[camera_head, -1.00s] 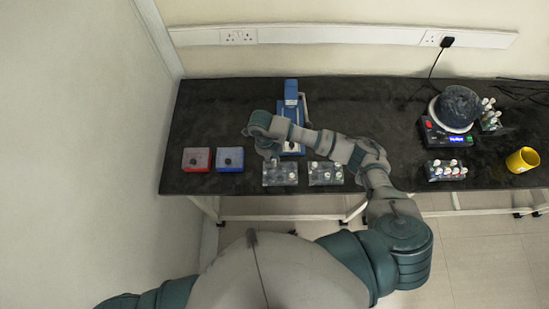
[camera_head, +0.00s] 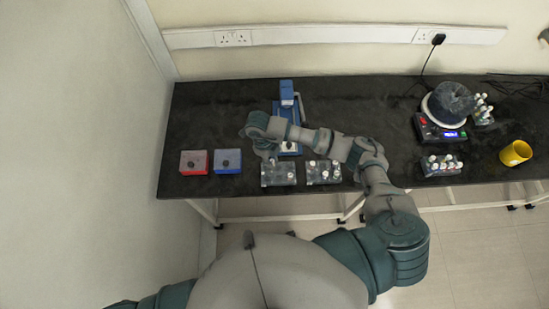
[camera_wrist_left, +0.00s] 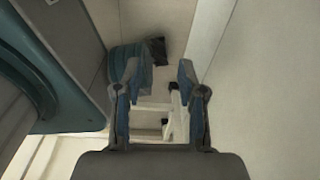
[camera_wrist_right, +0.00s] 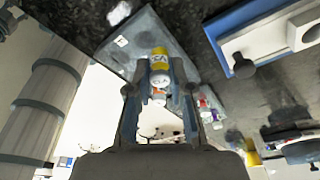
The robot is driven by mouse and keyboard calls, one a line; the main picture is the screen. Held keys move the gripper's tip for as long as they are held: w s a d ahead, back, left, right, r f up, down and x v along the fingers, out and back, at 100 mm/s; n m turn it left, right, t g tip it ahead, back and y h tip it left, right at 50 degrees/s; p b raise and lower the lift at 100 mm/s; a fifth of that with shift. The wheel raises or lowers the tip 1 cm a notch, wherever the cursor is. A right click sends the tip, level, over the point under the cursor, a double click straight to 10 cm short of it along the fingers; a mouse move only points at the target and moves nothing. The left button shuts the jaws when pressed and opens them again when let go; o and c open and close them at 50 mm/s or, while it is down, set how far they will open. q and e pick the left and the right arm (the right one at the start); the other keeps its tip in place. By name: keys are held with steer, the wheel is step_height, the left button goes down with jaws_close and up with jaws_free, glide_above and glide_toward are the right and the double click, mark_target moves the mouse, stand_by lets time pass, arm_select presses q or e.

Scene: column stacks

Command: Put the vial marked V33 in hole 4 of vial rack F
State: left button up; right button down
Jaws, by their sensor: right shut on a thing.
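My right gripper (camera_wrist_right: 160,80) is shut on a vial with a yellow band and white parts (camera_wrist_right: 159,60); its marking is too small to read surely. In the head view this gripper hangs just behind the left one of two grey vial racks (camera_head: 278,173), partly hidden by my wrist. A grey rack plate with a small white label (camera_wrist_right: 140,42) lies behind the vial in the right wrist view. The second rack (camera_head: 323,173) stands to its right with several white-capped vials. Rack letters and hole numbers are unreadable. My left gripper (camera_wrist_left: 160,75) is open and empty, away from the bench.
A red box (camera_head: 193,162) and a blue box (camera_head: 227,160) stand at the left. A blue device (camera_head: 287,110) stands behind the racks. At the right are a balance (camera_head: 440,128), another vial rack (camera_head: 441,166), a rack behind (camera_head: 484,112) and a yellow cup (camera_head: 515,153).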

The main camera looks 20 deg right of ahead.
steer(key=shift+a+r, duration=0.1)
steer(key=shift+a, duration=0.8)
steer(key=shift+d, duration=0.5)
steer(key=shift+a, duration=0.6)
steer(key=shift+a+r, duration=0.1)
steer(key=shift+a, duration=0.7)
steer(key=shift+d, duration=0.45)
steer(key=shift+a, duration=0.45)
steer(key=shift+d+f+b, duration=0.35)
steer(key=shift+d+b, duration=0.05)
steer(key=shift+d, duration=0.2)
steer(key=shift+d+f, duration=0.15)
steer(key=shift+d, duration=0.1)
arm_select(q)
steer(key=shift+a+f, duration=0.55)
steer(key=shift+f, duration=0.05)
